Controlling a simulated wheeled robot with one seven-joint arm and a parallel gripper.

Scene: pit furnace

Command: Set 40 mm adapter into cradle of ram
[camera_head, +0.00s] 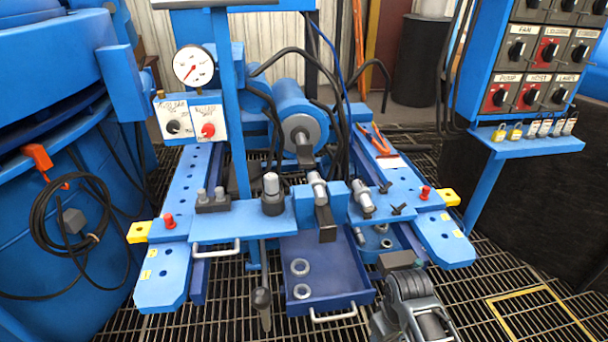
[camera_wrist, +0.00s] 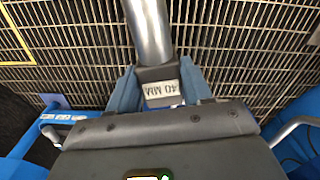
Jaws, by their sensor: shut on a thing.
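The 40 mm adapter (camera_wrist: 149,35) is a silver cylinder on a dark block with a white "40 MM" label, which reads upside down in the wrist view. My gripper (camera_wrist: 160,88) is shut on that block, a blue finger on each side, over the floor grating. In the head view my gripper (camera_head: 399,262) is at the lower right, beside the workbench; I cannot make out the adapter there. The ram (camera_head: 296,108) is a blue cylinder at the back centre with a grey rod end. A dark piece below its end (camera_head: 305,155) may be the cradle; cables partly hide the area.
An open blue drawer (camera_head: 325,288) holds two rings. A switch panel (camera_head: 540,60) stands at right, a large blue vessel (camera_head: 50,130) at left. Grating at the lower right is clear.

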